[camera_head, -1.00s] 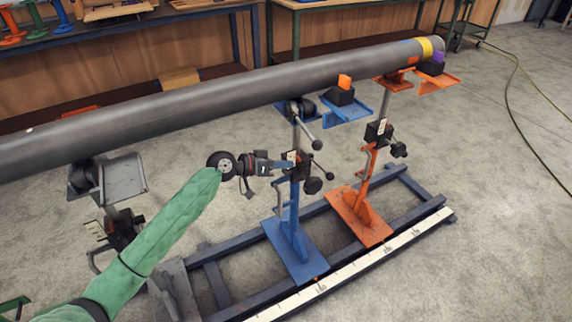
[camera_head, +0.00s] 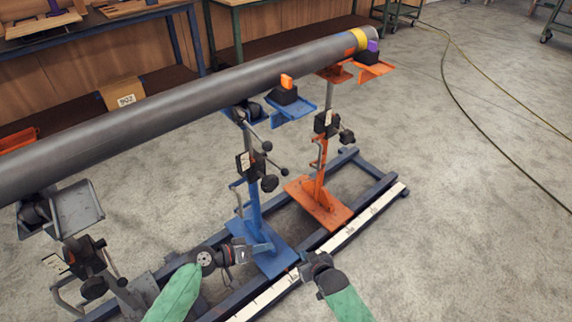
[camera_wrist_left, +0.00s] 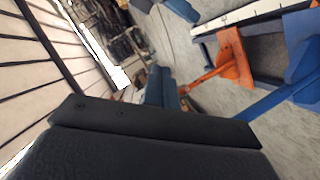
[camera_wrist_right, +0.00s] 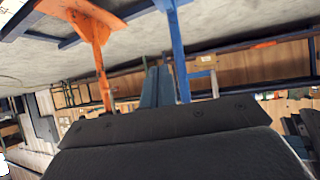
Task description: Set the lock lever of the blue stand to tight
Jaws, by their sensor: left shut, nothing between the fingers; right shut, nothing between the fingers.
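The blue stand (camera_head: 255,210) stands on the floor rail frame under the pipe (camera_head: 150,97). Its black clamp block (camera_head: 258,164) carries a pale label plate (camera_head: 243,163), black-ended handles and a dark knob (camera_head: 269,183). I cannot tell which handle is the lock lever or read its setting. My left gripper (camera_head: 262,247) is shut and empty, low in front of the blue stand's base. My right gripper (camera_head: 302,257) is shut and empty, just right of that base. The closed fingers show in the left wrist view (camera_wrist_left: 160,88) and the right wrist view (camera_wrist_right: 158,88).
An orange stand (camera_head: 322,170) stands to the right of the blue one, and a grey stand (camera_head: 90,260) to the left. A white ruler strip (camera_head: 365,224) runs along the frame's front. Open floor (camera_head: 480,210) lies to the right. Workbenches stand behind the pipe.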

